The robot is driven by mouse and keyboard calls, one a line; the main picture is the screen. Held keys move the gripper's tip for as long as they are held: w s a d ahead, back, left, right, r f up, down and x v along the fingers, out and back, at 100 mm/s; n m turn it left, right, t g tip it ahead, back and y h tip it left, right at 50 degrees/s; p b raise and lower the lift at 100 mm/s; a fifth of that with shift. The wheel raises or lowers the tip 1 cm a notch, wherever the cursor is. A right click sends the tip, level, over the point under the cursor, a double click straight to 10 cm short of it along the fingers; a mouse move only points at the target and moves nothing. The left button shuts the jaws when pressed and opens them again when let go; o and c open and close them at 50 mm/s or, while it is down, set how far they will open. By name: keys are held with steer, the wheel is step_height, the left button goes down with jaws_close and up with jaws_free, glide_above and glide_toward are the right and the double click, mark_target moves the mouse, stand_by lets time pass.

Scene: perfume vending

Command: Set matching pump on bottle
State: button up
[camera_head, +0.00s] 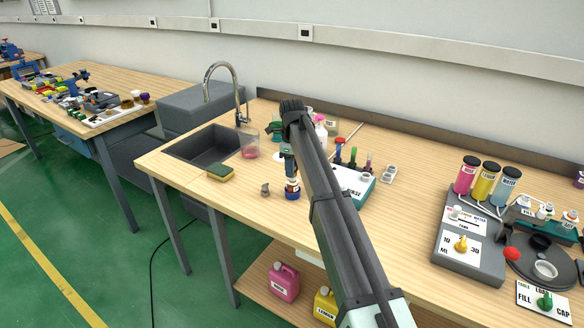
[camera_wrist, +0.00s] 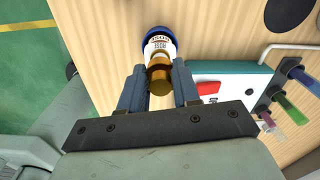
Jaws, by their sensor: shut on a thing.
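A small bottle (camera_head: 292,184) with a white label and a blue base stands on the bench in front of the sink. It also shows in the wrist view, with its white label (camera_wrist: 158,47) and blue base (camera_wrist: 160,32). My gripper (camera_head: 290,172) is directly over it, pointing down. In the wrist view my gripper (camera_wrist: 159,88) is shut on an amber-gold piece (camera_wrist: 160,78) at the top of the bottle. I cannot tell whether this piece is a pump or the bottle's own neck, nor whether it is seated. My arm hides part of the bench behind.
A teal-and-white box (camera_head: 357,187) with a red mark stands right of the bottle, with several coloured sticks (camera_head: 353,157) behind it. A small grey piece (camera_head: 265,189) lies to the left.

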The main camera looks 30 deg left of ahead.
steer(key=shift+f, duration=0.7)
stand_by(1.6)
steer(key=o, duration=1.6)
steer(key=shift+r, duration=0.15)
steer(key=shift+r, duration=3.6)
steer(key=shift+w, duration=0.1)
